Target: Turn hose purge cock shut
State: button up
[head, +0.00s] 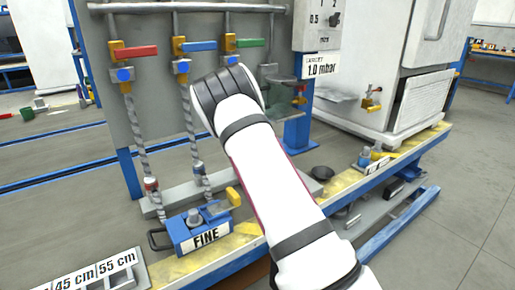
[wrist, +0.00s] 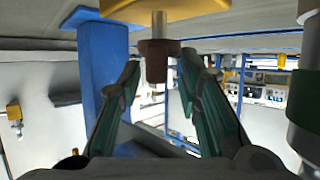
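My gripper (wrist: 160,75) has two teal fingers standing apart around a brown cylindrical end (wrist: 158,60). This end is on a metal stem below a yellow piece (wrist: 165,8); I see gaps beside it and no clear contact. I cannot tell for sure whether it is the hose purge cock. In the head view my arm hides most of this place, and only part of the gripper (head: 299,93) shows beyond it. A separate brass cock with a red part (head: 373,92) sits on the white cabinet's front.
A panel (head: 150,75) carries red (head: 135,52), blue (head: 200,46) and green (head: 250,43) handles with hoses below. A blue FINE box (head: 200,233) stands on the bench at the lower left. A blue post (wrist: 100,75) rises close left of the fingers. A white cabinet (head: 385,60) stands right.

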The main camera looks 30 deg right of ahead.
jog(key=v, duration=0.9)
jog(key=shift+s+a, duration=0.2)
jog(key=shift+s, duration=0.1)
jog(key=shift+o, duration=0.5)
